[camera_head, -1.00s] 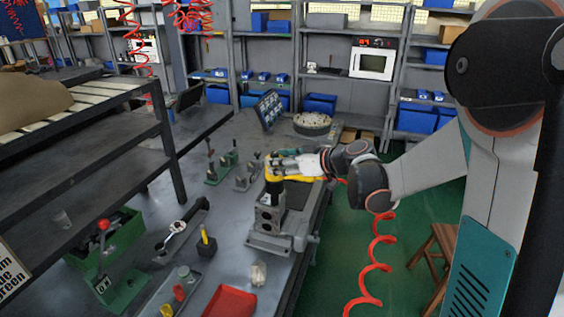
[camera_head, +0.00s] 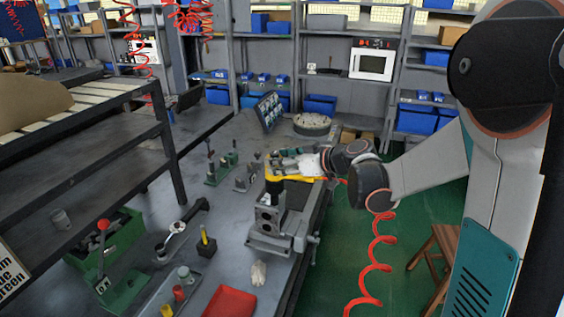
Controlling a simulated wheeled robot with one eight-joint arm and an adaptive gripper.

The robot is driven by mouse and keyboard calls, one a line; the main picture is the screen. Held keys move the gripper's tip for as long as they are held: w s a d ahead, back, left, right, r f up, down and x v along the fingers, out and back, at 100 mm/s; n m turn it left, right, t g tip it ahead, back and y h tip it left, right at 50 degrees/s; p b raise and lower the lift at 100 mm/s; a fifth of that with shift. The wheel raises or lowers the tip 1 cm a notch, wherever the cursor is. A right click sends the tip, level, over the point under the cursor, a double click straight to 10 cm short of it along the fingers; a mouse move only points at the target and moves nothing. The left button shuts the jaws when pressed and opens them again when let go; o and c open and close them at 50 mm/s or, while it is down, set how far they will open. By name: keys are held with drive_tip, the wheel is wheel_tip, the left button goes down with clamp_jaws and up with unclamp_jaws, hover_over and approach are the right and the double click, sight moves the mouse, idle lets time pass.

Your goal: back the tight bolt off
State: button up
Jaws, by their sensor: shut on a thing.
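The grey metal valve block (camera_head: 268,217) stands in a vise-like fixture (camera_head: 275,243) on the bench, near the centre of the head view. My gripper (camera_head: 285,167) is above the block and shut on a yellow tool (camera_head: 290,179). The tool lies roughly level, with a dark upright part (camera_head: 274,192) below its left end reaching down to the top of the block. The tight bolt is not visible; the tool and block top hide that spot. I cannot tell how the tool sits on it.
A wrench-like tool (camera_head: 176,229), a black block with a yellow peg (camera_head: 206,242) and a red tray (camera_head: 230,302) lie left and in front of the fixture. A green press with a red knob (camera_head: 103,225) stands farther left. A red coiled hose (camera_head: 378,255) hangs right.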

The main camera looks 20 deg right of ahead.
drive_tip(key=shift+r, duration=0.15)
idle(0.8)
drive_tip(key=shift+w+r+p, duration=0.15)
drive_tip(key=shift+r+p, duration=0.1)
drive_tip(key=shift+p, duration=0.05)
drive_tip(key=shift+r, duration=0.3)
drive_tip(key=shift+r+p, duration=2.2)
drive_tip(key=shift+r, duration=0.65)
